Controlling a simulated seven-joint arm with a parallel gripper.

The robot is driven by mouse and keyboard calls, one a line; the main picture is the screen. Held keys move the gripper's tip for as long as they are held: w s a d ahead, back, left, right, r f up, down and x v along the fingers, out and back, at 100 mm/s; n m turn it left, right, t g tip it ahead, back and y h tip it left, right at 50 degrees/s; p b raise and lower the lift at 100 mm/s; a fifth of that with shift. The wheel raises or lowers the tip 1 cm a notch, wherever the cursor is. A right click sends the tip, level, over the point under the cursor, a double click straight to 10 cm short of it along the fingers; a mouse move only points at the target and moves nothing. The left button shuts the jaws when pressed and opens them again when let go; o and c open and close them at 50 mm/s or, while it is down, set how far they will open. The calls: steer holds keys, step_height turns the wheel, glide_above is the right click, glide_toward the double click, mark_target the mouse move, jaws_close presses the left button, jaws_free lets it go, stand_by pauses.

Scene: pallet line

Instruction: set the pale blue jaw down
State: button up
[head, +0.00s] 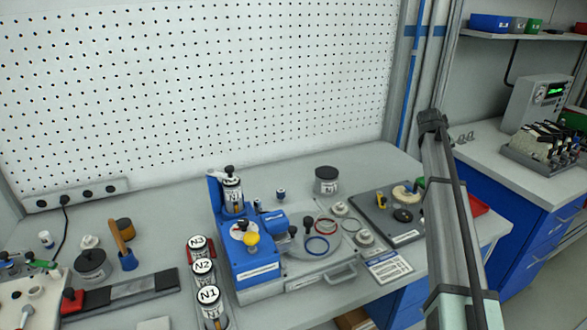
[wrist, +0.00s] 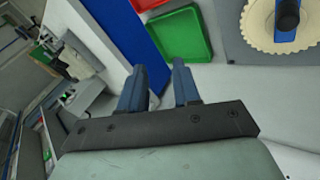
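My gripper (wrist: 160,75) shows in the wrist view with its two blue-grey fingers apart and nothing visible between them. It is above the bench edge, by a green tray (wrist: 180,36). I cannot make out a pale blue jaw for certain in either view. A cream toothed disc (wrist: 262,38) with a blue piece and a black knob on it lies on a grey plate (wrist: 234,48) at the upper right of the wrist view. In the head view, a cream curved piece (head: 405,193) lies on the dark-edged grey plate (head: 381,233). My fingers cannot be picked out there.
A red tray (head: 477,205) stands at the bench's right end. A blue machine (head: 243,262) stands mid-bench, with labelled canisters N3 (head: 197,243), N2 (head: 203,267) and N1 (head: 209,294) to its left. A second bench (head: 510,178) stands at right. A pegboard (head: 200,90) closes the back.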

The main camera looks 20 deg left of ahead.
steer(key=s+a+n+g+y, duration=0.1)
steer(key=s+a, duration=0.1)
steer(key=a, duration=0.6)
steer(key=s+a+n+y, duration=0.1)
steer(key=s+a, duration=0.2)
steer(key=a, duration=0.6)
step_height(320, 180, up, 2)
steer(key=n+g+y, duration=0.3)
steer(key=n+g, duration=0.2)
steer(key=n, duration=0.1)
glide_above(257, 200)
steer(key=shift+r, duration=0.1)
step_height(257, 200, down, 14)
steer(key=shift+r, duration=0.1)
